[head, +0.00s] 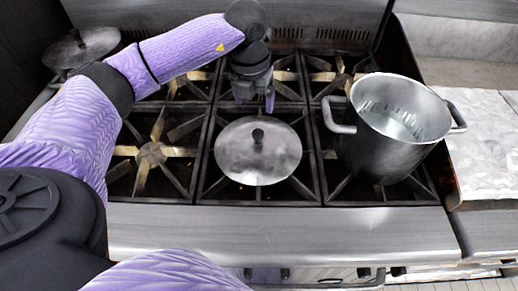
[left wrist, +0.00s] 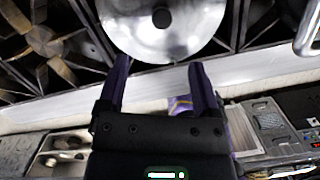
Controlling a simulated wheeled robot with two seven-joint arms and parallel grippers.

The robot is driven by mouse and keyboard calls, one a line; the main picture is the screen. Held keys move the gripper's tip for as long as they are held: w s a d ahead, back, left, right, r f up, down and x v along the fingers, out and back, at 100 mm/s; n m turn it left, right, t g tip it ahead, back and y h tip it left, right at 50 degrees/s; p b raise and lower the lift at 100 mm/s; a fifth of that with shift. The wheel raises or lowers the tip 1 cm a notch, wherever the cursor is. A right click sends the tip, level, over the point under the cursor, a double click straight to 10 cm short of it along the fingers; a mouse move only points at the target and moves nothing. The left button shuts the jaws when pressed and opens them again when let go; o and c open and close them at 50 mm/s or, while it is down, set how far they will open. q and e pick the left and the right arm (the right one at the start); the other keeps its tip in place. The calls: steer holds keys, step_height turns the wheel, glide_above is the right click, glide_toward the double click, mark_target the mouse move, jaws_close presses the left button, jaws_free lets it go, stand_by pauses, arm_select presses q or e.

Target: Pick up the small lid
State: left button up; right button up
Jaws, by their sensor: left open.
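A round, shiny metal lid (head: 270,168) with a dark knob lies on the middle front grate of the stove. It also shows in the left wrist view (left wrist: 185,40), its knob near the top, beyond my fingertips. My left gripper (head: 254,100) is open and empty, pointing down just behind the lid's far edge. In the left wrist view the two purple fingers (left wrist: 159,66) stand apart, with the lid's rim seen between and beyond them. My right gripper is out of view.
A large open metal pot (head: 380,150) with side handles stands on the right grates, close to the lid. Another lid (head: 85,45) with a knob sits at the far back left. The stove's front ledge (head: 290,230) is bare.

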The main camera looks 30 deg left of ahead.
mark_target(258, 133)
arm_select(q)
steer(key=f, duration=0.4)
steer(key=w+f+b, duration=0.1)
steer(key=f, duration=0.3)
steer(key=f+b, duration=0.1)
steer(key=f, duration=0.2)
steer(key=shift+w+f, duration=0.2)
steer(key=shift+f, duration=0.2)
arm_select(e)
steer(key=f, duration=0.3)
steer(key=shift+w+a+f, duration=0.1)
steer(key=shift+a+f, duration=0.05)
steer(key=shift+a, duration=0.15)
arm_select(q)
steer(key=shift+c, duration=0.3)
jaws_close()
steer(key=shift+r, duration=0.1)
